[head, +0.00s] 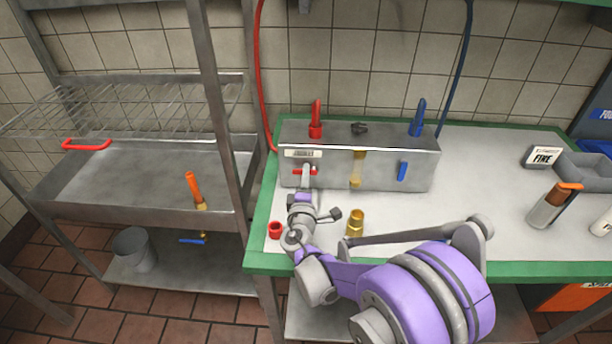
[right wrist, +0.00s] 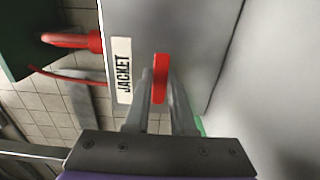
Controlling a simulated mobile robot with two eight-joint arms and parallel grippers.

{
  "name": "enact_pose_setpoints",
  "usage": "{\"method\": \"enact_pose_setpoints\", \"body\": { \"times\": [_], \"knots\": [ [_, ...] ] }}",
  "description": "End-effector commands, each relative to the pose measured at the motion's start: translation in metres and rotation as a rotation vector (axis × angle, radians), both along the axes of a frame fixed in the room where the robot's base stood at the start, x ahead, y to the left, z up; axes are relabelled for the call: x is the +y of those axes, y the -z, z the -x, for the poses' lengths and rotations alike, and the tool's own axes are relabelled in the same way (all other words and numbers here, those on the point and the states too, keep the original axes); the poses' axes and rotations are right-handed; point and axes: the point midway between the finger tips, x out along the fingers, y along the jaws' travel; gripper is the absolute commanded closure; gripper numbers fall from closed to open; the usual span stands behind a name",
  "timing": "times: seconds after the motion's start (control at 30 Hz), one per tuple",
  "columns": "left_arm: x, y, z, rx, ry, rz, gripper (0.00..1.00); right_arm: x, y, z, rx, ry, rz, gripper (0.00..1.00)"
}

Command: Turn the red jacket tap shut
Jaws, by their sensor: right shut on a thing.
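The red jacket tap is a short red handle on the front of a grey metal box (head: 330,178), below a white label (head: 303,153). My right gripper (head: 305,172) is shut on the red tap handle. In the right wrist view the red handle (right wrist: 161,78) stands between the two fingers of my right gripper (right wrist: 160,100), beside the label reading JACKET (right wrist: 123,70). My left gripper is not in view.
A red lever (head: 316,120) and a blue lever (head: 418,118) stand on the box. A blue handle (head: 402,171) is on its front right. A brass fitting (head: 356,222) and a red ring (head: 275,230) stand near my right arm. A steel rack (head: 219,100) stands left.

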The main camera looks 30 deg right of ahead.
Motion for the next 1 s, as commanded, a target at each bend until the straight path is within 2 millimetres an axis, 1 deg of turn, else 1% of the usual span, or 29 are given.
{"method": "enact_pose_setpoints", "body": {
  "times": [0.43, 0.47, 0.6, 0.63, 0.9, 1.0],
  "knots": [
    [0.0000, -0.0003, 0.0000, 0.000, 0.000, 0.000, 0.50, 0.0001, 0.0000, 0.0001, -0.006, 0.000, -0.010, 1.00],
    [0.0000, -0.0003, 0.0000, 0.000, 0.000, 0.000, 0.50, 0.0000, -0.0001, 0.0001, -0.006, 0.000, -0.010, 0.76],
    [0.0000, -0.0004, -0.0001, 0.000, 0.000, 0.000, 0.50, 0.0000, -0.0001, 0.0001, -0.006, 0.000, -0.009, 0.51],
    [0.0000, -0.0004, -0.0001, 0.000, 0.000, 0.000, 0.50, 0.0000, -0.0001, 0.0001, -0.006, 0.000, -0.009, 0.47],
    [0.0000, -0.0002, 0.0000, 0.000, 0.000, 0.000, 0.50, 0.0003, -0.0001, 0.0005, -0.005, 0.000, -0.009, 0.47],
    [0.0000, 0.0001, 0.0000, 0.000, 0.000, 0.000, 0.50, 0.0035, -0.0002, 0.0055, -0.005, 0.000, -0.009, 0.47]
  ]
}}
